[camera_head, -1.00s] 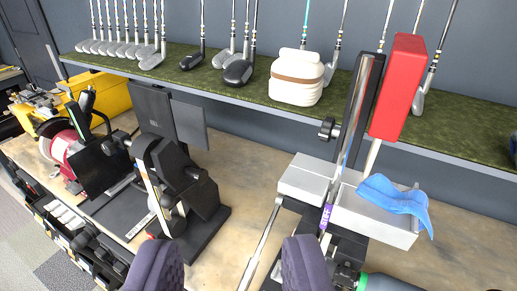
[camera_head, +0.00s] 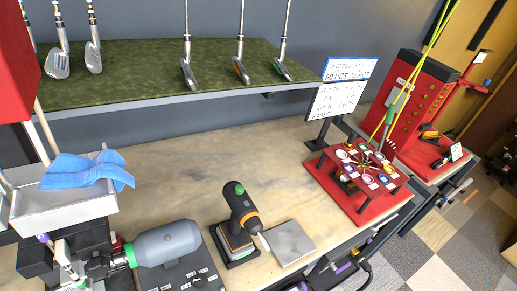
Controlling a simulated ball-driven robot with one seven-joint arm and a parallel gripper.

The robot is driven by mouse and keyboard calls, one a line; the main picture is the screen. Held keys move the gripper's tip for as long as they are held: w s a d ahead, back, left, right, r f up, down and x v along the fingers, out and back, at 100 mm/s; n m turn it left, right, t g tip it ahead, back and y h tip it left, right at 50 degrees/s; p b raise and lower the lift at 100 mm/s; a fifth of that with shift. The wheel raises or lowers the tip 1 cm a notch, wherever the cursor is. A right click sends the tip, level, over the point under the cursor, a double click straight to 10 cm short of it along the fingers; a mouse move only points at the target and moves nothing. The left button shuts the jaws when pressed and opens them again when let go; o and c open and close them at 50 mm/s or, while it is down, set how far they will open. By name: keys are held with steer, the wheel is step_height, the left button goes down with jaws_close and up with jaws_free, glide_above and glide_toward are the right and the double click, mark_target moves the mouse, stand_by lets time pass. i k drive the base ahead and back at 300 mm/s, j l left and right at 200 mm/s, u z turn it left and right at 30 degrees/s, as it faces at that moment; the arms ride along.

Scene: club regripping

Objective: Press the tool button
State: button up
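A black handheld power tool (camera_head: 243,210) with orange trim stands tilted in a dark holder (camera_head: 236,251) on the bench, low in the middle of the view. A green round part (camera_head: 239,189) sits on its top end; I cannot tell whether this is a button. A grey cylindrical tool (camera_head: 167,243) with a green collar lies to its left on a dark base (camera_head: 183,276) with small markings. No part is clearly recognisable as the tool button. My gripper is not in view.
A flat grey plate (camera_head: 290,242) lies right of the black tool. A red stand with round discs (camera_head: 358,172) and a red cabinet (camera_head: 420,100) are at right. A white tray (camera_head: 62,207) holds a blue cloth (camera_head: 85,171) at left. A green-topped shelf (camera_head: 150,60) with clubs overhangs the back.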

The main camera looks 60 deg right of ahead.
mark_target(239, 189)
steer(key=z, duration=1.2)
